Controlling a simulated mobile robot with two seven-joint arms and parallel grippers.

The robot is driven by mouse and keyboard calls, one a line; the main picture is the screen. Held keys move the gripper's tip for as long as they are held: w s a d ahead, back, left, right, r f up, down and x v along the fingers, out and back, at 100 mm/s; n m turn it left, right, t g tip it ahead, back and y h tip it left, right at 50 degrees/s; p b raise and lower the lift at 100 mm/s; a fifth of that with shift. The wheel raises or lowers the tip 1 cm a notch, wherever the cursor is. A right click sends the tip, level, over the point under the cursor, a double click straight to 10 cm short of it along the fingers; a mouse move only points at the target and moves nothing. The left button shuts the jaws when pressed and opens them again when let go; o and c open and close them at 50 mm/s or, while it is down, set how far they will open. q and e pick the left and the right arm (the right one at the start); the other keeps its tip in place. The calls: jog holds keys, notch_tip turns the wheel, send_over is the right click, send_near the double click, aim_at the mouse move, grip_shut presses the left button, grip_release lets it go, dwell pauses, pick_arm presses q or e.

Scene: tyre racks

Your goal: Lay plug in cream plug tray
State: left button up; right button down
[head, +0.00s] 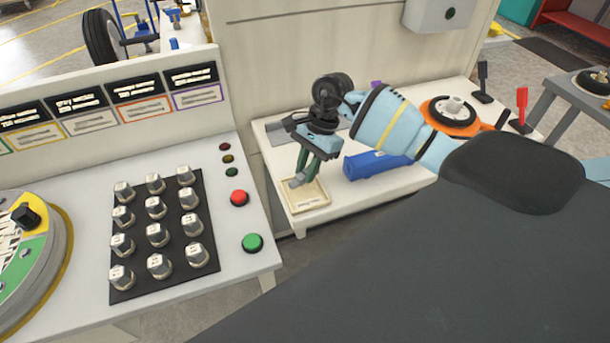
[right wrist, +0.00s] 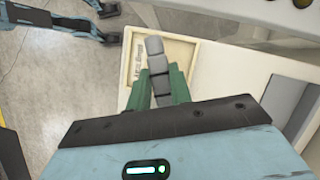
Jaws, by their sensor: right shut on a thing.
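The cream plug tray (head: 311,197) lies at the front left corner of the white table. My right gripper (head: 302,178) is above the tray, with its green fingers pointing down. It is shut on the plug (right wrist: 156,62), a grey cylinder with dark bands. In the head view the plug (head: 297,181) shows as a small grey piece at the fingertips. I cannot tell whether the plug touches the tray.
A blue tool (head: 372,164) lies right of the tray. An orange disc with a black wheel (head: 452,112) stands farther back right. A control panel with several metal knobs (head: 156,208) and red and green buttons is at the left. Bare floor (right wrist: 60,90) lies beside the table edge.

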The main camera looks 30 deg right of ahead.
aim_at(307, 168)
jog(key=shift+w+a+f, duration=0.1)
jog(key=shift+w+f, duration=0.05)
jog(key=shift+w, duration=0.2)
notch_tip(307, 168, down, 3)
jog(key=shift+r+p, duration=0.1)
jog(key=shift+p, duration=0.2)
jog(key=shift+f, duration=0.25)
jog(key=shift+f, duration=0.2)
jog(key=c, duration=1.4)
grip_release()
jog(key=shift+o, duration=0.7)
jog(key=shift+r, duration=0.1)
